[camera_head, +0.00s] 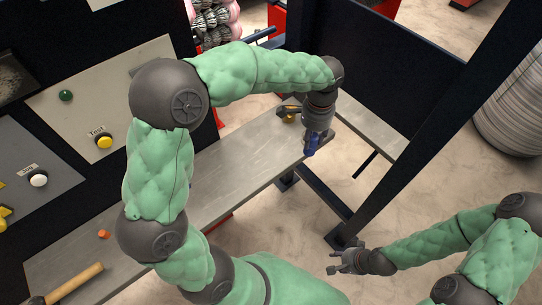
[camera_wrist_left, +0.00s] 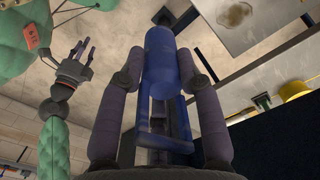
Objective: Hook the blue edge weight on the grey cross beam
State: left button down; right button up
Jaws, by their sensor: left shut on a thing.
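The blue edge weight (camera_head: 311,144) is held in my left gripper (camera_head: 316,138), beyond the far edge of the grey bench. In the left wrist view the weight (camera_wrist_left: 160,62) is a blue cylinder with a blue frame below it, between the two closed-in fingers (camera_wrist_left: 160,100). I cannot tell for sure which bar is the grey cross beam; a dark beam (camera_head: 325,196) runs below and right of the weight, apart from it. My right gripper (camera_head: 343,262) is empty and open at the lower right; it also shows in the left wrist view (camera_wrist_left: 78,62).
A grey bench top (camera_head: 235,165) runs diagonally under my left arm. It carries a wooden-handled tool (camera_head: 78,284) and a small orange piece (camera_head: 104,234). Button panels (camera_head: 100,95) stand at left. A dark post (camera_head: 430,115) rises at right. Open floor lies between the arms.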

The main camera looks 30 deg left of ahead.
pick_arm(q)
jog(key=a+f, duration=0.3)
jog(key=a, duration=0.1)
jog(key=s+a+f+b, duration=0.1)
jog(key=a+f, duration=0.3)
jog(key=a, duration=0.1)
jog(key=a+f+b, duration=0.1)
jog(key=a+f, duration=0.3)
jog(key=shift+s+a, duration=0.3)
jog(key=shift+s, duration=0.05)
jog(key=shift+a+f, duration=0.15)
jog(key=shift+f, duration=0.6)
jog(key=shift+f, duration=0.2)
jog(key=c, duration=0.9)
grip_release()
jog(key=shift+o, duration=0.2)
jog(key=shift+b, duration=0.3)
notch_tip(320, 180, up, 11)
jog(key=p, duration=0.2)
jog(key=shift+w, duration=0.15)
